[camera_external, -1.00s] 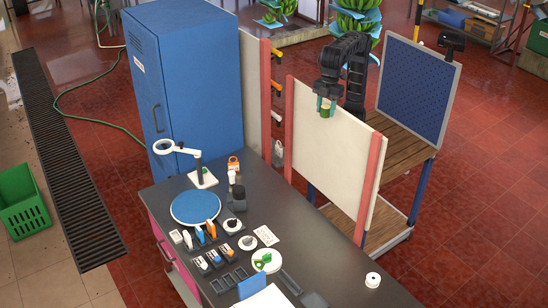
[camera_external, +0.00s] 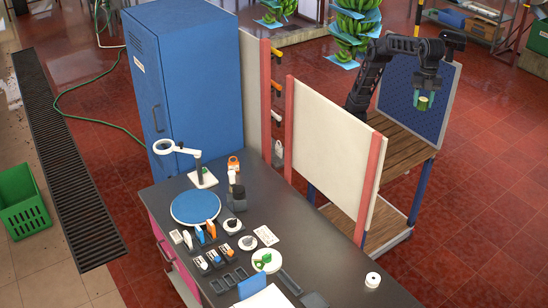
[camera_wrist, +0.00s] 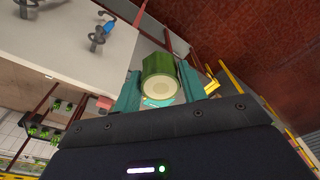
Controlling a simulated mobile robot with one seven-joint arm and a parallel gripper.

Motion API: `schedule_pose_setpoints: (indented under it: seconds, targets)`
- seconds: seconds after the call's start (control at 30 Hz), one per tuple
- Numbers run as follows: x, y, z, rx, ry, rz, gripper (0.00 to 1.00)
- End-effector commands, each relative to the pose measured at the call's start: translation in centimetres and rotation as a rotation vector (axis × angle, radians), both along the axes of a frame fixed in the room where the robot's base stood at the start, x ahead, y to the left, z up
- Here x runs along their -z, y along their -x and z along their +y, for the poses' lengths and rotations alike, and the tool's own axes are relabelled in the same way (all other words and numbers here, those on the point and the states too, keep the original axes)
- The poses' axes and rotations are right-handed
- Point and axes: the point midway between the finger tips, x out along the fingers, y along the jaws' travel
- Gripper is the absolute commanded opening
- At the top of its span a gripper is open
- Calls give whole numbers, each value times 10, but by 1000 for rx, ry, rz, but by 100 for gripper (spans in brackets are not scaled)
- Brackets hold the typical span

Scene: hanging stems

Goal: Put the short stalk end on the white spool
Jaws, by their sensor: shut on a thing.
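The short stalk end (camera_external: 423,104) is a stubby green piece with a pale cut face. My gripper (camera_external: 424,97) is shut on it and holds it in the air at the upper right, in front of the blue perforated board. In the wrist view the stalk end (camera_wrist: 159,78) sits between the two teal fingers of my gripper (camera_wrist: 158,88), its pale face toward the camera. The white spool (camera_external: 373,280) stands on the dark worktop near its right end, well below and to the left of my gripper. Nothing is on top of it.
A cream panel with red posts (camera_external: 328,150) stands between my arm and the dark worktop (camera_external: 320,245). A white dish with green pieces (camera_external: 267,262), small trays and a blue round mat (camera_external: 195,207) occupy the worktop's left part.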

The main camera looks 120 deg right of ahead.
Motion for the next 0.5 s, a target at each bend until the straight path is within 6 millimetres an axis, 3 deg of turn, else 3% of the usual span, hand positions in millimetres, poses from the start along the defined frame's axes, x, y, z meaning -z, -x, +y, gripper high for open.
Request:
schedule_pose_setpoints:
  seconds: [0.17, 0.5]
  targets:
    - [29, -19, 37, 71, 4, -1, 15]
    - [104, -98, 93, 281, 5, -2, 15]
